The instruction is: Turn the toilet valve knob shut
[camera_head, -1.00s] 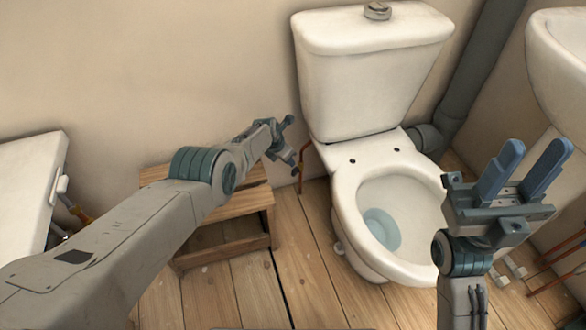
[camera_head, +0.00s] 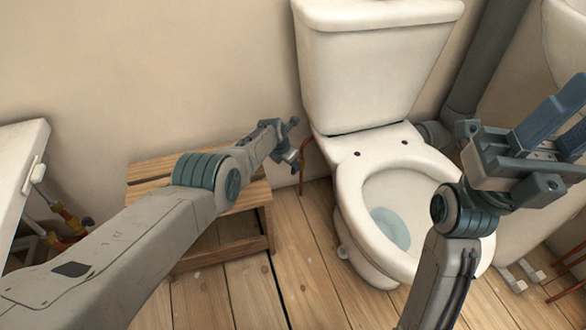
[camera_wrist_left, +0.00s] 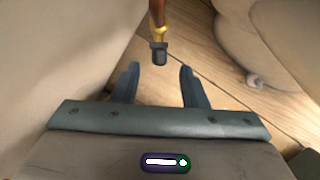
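The toilet valve shows in the left wrist view as a dark knob (camera_wrist_left: 159,54) on a brass fitting at the end of a copper pipe (camera_wrist_left: 157,12). In the head view the copper pipe (camera_head: 303,160) runs by the wall, left of the toilet (camera_head: 375,70); the knob is not clear there. My left gripper (camera_wrist_left: 158,75) is open, its two fingers apart, with the knob just beyond and between the fingertips, not gripped. In the head view my left gripper (camera_head: 294,145) is beside the pipe. My right gripper (camera_head: 565,115) is open and empty, raised at the right.
A wooden stool (camera_head: 255,195) stands under my left arm. A white cabinet or basin (camera_head: 15,170) with pipe fittings below is at the far left. A grey waste pipe (camera_head: 475,75) is behind the toilet. Bare floorboards (camera_head: 260,300) lie in front.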

